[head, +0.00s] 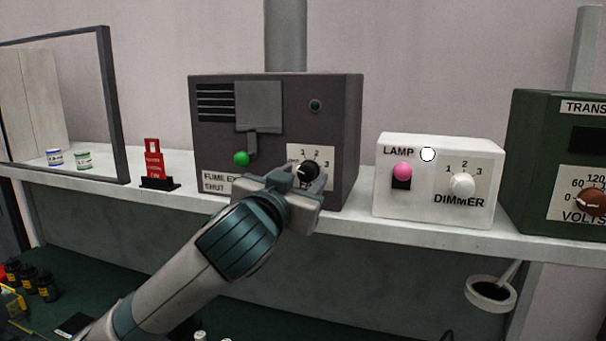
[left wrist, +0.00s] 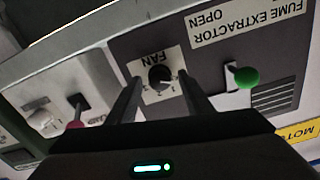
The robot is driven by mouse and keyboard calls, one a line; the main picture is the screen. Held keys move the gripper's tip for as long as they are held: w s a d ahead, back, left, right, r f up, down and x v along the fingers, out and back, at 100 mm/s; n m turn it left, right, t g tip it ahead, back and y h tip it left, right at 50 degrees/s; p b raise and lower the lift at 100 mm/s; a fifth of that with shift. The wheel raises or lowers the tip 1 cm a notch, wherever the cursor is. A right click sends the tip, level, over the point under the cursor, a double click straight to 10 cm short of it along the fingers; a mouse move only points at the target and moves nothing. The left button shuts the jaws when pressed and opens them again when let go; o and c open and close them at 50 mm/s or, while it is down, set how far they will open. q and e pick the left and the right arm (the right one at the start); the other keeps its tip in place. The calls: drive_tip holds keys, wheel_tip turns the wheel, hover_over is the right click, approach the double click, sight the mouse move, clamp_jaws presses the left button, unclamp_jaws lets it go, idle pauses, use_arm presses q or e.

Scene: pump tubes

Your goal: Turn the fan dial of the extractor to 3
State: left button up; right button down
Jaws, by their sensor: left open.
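The fume extractor (head: 345,130) is a dark grey box on the shelf. Its fan dial (head: 308,171) is a black round knob on a white plate marked 1, 2, 3, partly hidden behind my gripper in the head view. In the left wrist view, upside down, the dial (left wrist: 160,77) shows between the two fingers. My left gripper (head: 306,178) is open in front of the dial, its fingers (left wrist: 160,100) on either side of the plate; I cannot tell whether they touch the knob. I cannot tell surely which number the pointer faces. My right gripper is not in view.
A green-knobbed lever (head: 241,158) is on the extractor's front, left of the dial. A white lamp box (head: 440,208) with a pink-knobbed switch and dimmer stands right. A green transformer (head: 535,150) is farther right. A red tag stand (head: 154,165) is left.

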use_arm(q)
drive_tip(key=shift+s+r, duration=0.1)
drive_tip(key=shift+s, duration=0.15)
drive_tip(key=shift+c, duration=0.3)
drive_tip(key=c, duration=1)
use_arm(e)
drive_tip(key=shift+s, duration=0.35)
